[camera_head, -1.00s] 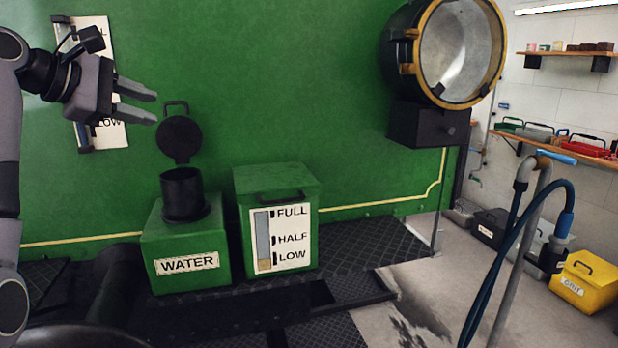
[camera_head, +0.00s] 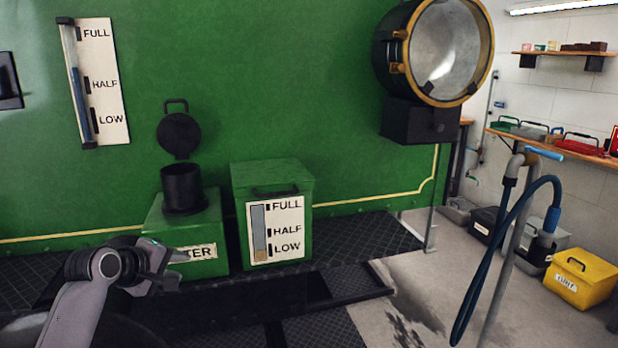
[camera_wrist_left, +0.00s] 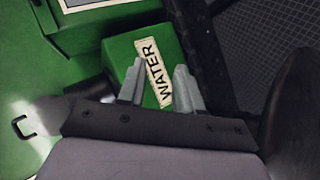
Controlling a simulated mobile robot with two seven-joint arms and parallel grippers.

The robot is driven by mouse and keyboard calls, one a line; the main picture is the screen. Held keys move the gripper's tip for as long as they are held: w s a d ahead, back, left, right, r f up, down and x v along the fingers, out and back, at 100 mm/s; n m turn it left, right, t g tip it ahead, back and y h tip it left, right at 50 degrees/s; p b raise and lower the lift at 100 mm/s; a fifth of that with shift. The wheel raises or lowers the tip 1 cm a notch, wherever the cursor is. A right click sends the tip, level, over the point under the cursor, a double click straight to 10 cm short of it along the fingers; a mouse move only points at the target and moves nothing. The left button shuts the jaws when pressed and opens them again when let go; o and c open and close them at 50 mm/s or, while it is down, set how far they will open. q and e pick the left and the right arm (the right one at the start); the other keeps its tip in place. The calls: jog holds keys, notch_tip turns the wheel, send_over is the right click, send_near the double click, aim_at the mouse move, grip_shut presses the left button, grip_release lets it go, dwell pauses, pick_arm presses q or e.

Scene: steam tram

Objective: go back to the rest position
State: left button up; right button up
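My left gripper (camera_head: 176,268) is low at the left in the head view, in front of the green WATER box (camera_head: 212,232), and hides part of its label. In the left wrist view the two fingers (camera_wrist_left: 160,68) stand apart with nothing between them, and the WATER label (camera_wrist_left: 152,72) shows behind them. The black filler neck (camera_head: 182,188) on the box is open, its round lid (camera_head: 179,134) raised. My right gripper is in neither view.
A gauge (camera_head: 101,80) marked FULL, HALF, LOW is on the green wall. A green level box (camera_head: 272,180) stands beside the WATER box. A large lamp (camera_head: 440,55), a blue hose (camera_head: 510,240) on a stand and a yellow GRIT box (camera_head: 580,278) are to the right.

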pick_arm(q)
jog(key=s+d+f+m+y, duration=0.1)
jog(key=s+f+m, duration=0.2)
jog(key=s+f, duration=0.55)
jog(key=s+d+f+m, duration=0.25)
jog(key=s+f, duration=0.35)
jog(key=f, duration=0.5)
jog(key=s+d+f+m, duration=0.2)
jog(key=s+f+m, duration=0.1)
jog(key=s, duration=0.7)
jog(key=s+d+f+m, duration=0.2)
jog(key=s+m, duration=0.3)
jog(key=s, duration=0.5)
jog(key=shift+s+f, duration=0.35)
jog(key=shift+f, duration=0.5)
jog(key=shift+a+m, duration=0.1)
jog(key=shift+m, duration=0.15)
